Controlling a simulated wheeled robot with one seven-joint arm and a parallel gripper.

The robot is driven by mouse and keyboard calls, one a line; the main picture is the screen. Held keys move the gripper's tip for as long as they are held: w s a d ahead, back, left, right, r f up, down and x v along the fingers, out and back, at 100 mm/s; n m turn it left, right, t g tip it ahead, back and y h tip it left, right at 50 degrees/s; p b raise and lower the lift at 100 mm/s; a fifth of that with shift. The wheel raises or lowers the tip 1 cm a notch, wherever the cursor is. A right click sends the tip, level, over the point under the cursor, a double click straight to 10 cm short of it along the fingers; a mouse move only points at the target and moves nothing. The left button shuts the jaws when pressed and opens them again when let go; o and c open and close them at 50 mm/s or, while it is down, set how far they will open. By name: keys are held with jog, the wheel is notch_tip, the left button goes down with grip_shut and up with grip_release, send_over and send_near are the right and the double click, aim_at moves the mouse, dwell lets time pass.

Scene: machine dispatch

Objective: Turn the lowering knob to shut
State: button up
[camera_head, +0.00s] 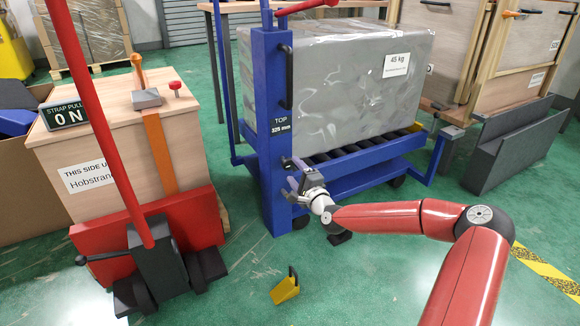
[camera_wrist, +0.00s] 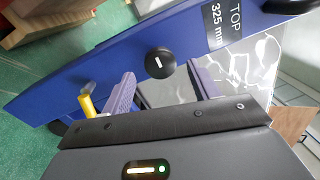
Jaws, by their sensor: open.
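The lowering knob (camera_wrist: 160,63) is a round black knob with a short white mark, on the blue post (camera_wrist: 95,70) of the lift cart. In the head view the post (camera_head: 268,120) stands upright, and the knob is small on its lower front near my gripper. My gripper (camera_head: 298,184) is in front of the post. In the wrist view my gripper's (camera_wrist: 161,72) two purple fingers are spread, one on each side of the knob's position. Nothing is between them except the view of the knob; whether they touch it cannot be told.
A grey wrapped load (camera_head: 350,80) labelled 45 kg rests on the cart's rollers. A black handle (camera_head: 286,78) is higher on the post. A yellow wedge (camera_head: 285,290) lies on the floor. A strapped wooden crate (camera_head: 110,140) with a red truck stands left.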

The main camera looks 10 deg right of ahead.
jog(key=shift+v, duration=1.6)
jog(key=shift+a, duration=0.1)
jog(key=s+a+f+n+g+h+p, duration=0.15)
jog(key=s+a+n+g+p, duration=0.25)
jog(key=s+a+n+g, duration=0.45)
jog(key=s+d+r+n+g+h+p, duration=0.1)
jog(key=s+d+r+n, duration=0.1)
jog(key=s+r, duration=0.5)
jog(key=s+d+r+n+g+h+p, duration=0.1)
jog(key=s+d+r+n+h+p, duration=0.1)
jog(key=s+r, duration=0.6)
jog(key=s+d+r+n+g+h+p, duration=0.1)
jog(key=s+r+n, duration=0.3)
jog(key=s, duration=1.4)
notch_tip(320, 180, up, 4)
jog(key=shift+d+f+g+p, duration=0.1)
jog(key=shift+d+g+p, duration=0.45)
jog(key=shift+d+p, duration=0.1)
jog(key=shift+s+h, duration=0.15)
jog(key=shift+h, duration=0.1)
